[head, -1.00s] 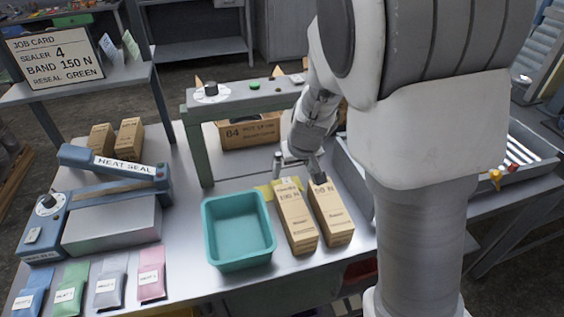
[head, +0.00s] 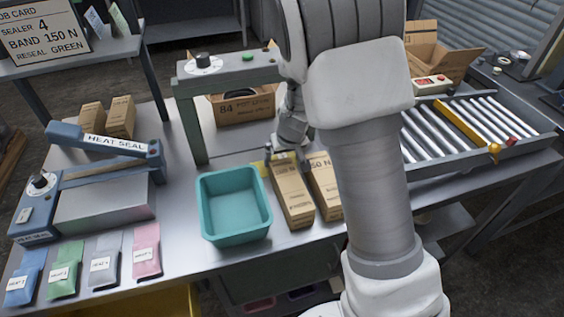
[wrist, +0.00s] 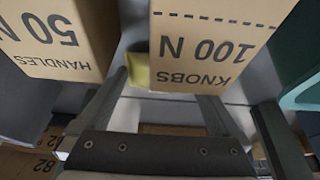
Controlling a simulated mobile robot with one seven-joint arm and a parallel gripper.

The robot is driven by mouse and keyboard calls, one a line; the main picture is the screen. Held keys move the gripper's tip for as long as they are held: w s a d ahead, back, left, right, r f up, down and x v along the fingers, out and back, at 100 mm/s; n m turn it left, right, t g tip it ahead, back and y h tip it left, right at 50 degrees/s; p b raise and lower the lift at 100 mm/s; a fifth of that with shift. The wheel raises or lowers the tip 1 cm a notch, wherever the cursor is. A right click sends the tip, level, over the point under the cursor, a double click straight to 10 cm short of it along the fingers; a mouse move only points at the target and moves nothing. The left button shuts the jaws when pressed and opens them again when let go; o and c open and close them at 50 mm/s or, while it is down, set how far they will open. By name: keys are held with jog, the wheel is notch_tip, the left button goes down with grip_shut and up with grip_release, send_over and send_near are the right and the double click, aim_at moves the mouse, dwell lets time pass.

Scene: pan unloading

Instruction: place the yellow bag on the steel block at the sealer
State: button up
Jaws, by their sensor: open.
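The yellow bag (head: 260,168) lies on the bench behind the 100 N carton, mostly hidden by the carton and my gripper. A small yellow part also shows in the wrist view (wrist: 138,70), close to the left finger. My gripper (head: 286,158) is open and empty, low behind the two upright cartons; its fingers reach toward the carton marked KNOBS 100 N in the wrist view (wrist: 163,88). I cannot tell whether they touch anything. The steel block (head: 105,208) sits at the front of the blue heat sealer (head: 105,145) at the left; its top is bare.
The 100 N carton (head: 291,195) and 50 N carton (head: 325,188) stand close to my gripper. A teal bin (head: 234,232) stands left of them. A green-grey frame (head: 188,115) rises behind the bin. Blue, green, grey and pink bags lie at the front left. A roller conveyor (head: 455,128) is at right.

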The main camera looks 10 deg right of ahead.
jog(key=c, duration=1.3)
notch_tip(320, 180, up, 10)
jog(key=shift+r+p, duration=0.1)
jog(key=shift+p, duration=1.15)
